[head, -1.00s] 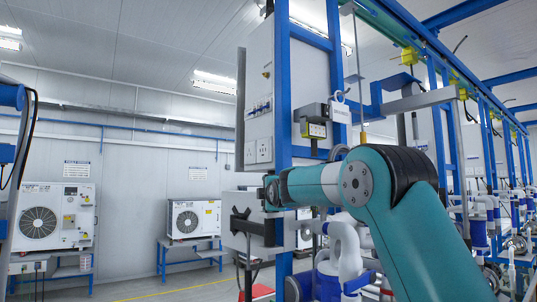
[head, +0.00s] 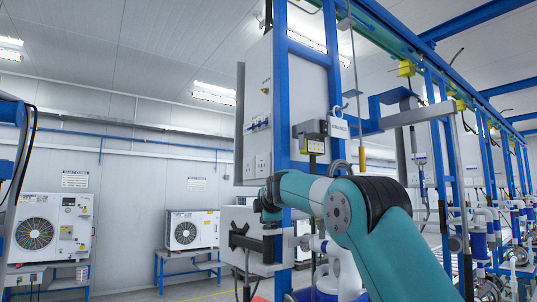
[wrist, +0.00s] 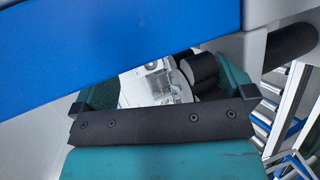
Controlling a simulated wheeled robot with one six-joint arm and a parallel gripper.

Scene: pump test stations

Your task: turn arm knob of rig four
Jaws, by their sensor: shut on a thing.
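The nearest rig has a blue post (head: 283,90) and a pale cabinet (head: 258,110) on its left side. My gripper (head: 240,240) is at the left of this post, low in the head view, by dark bars in front of a pale box (head: 250,262). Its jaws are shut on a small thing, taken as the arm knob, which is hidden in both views. In the wrist view my teal gripper housing with a black bar fills the bottom. A blue beam (wrist: 90,55) crosses the top left, and a dark cylinder (wrist: 290,47) lies at the upper right.
A grey bracket (head: 405,118) juts out right of the post. A small grey box with a yellow part (head: 314,147) hangs on the post. White pipes (head: 345,265) stand close below my arm. Two outdoor units (head: 50,228) (head: 192,230) stand by the far left wall.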

